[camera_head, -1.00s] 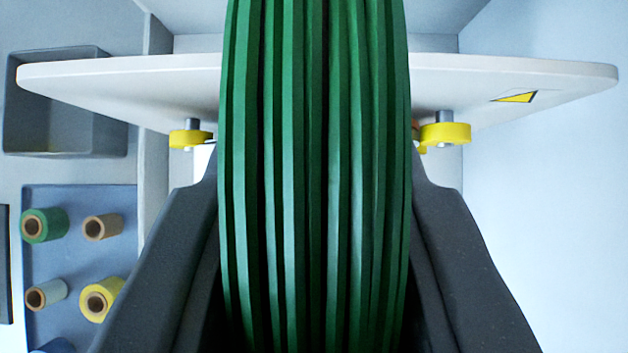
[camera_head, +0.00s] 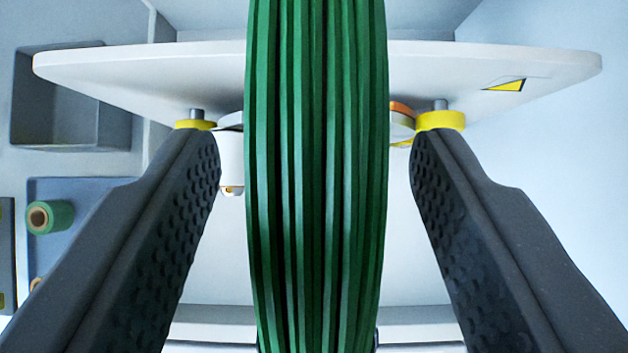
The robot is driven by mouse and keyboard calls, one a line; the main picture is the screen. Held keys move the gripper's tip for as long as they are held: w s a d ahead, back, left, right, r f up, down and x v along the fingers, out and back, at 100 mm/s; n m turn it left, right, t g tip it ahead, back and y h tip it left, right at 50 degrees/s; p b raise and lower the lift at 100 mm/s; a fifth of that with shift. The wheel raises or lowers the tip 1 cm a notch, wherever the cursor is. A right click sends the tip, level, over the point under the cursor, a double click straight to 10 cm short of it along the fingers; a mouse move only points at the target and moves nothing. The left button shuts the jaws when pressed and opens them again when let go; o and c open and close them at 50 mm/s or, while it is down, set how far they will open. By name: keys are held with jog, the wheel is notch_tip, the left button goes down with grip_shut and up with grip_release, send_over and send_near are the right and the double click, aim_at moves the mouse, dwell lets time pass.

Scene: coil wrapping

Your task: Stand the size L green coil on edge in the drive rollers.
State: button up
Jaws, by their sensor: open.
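The green coil (camera_head: 316,190) stands on edge in the middle of the view, its ribbed rim toward the camera. Its top and bottom run out of the frame or out of sight. My gripper (camera_head: 316,150) is open, with one dark finger on each side of the coil and a clear gap between each finger and the coil. The drive rollers cannot be made out; the coil's lower contact is hidden.
A white plate (camera_head: 140,85) with a yellow warning mark (camera_head: 506,85) lies behind the coil. Yellow rollers (camera_head: 440,121) sit near the fingertips. A grey bin (camera_head: 75,100) and a green tape roll (camera_head: 50,217) on a blue tray (camera_head: 105,200) are at the left.

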jog(key=b+v, duration=0.1)
jog(key=v, duration=1.1)
jog(key=shift+r, duration=0.1)
dwell(0.4)
